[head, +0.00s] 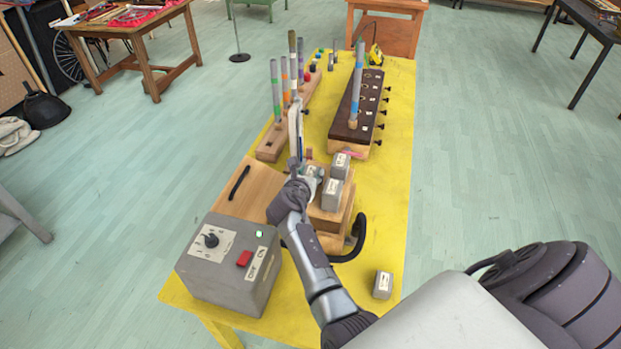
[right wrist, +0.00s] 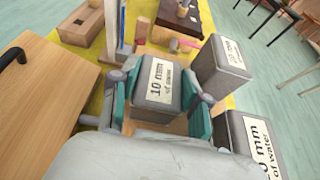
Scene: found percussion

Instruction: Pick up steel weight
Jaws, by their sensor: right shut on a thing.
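My right gripper (head: 306,176) is over the wooden box (head: 328,218) on the yellow table. In the right wrist view its fingers (right wrist: 160,108) are shut on a grey steel weight (right wrist: 158,95) labelled "10 mm of water". In the head view the gripper mostly hides this weight. I cannot tell whether it still touches the wood below. Two similar weights stand just right of it, a farther one (head: 340,166) and a nearer one (head: 332,194). They also show in the right wrist view, the farther (right wrist: 222,65) and the nearer (right wrist: 258,145). My left gripper is not in view.
Another grey weight (head: 383,286) sits near the front right of the yellow table (head: 385,215). A grey control box (head: 228,268) stands front left. Upright tubes rise from a wooden base (head: 272,145) and a dark-topped block (head: 357,118) behind. The table's right strip is mostly clear.

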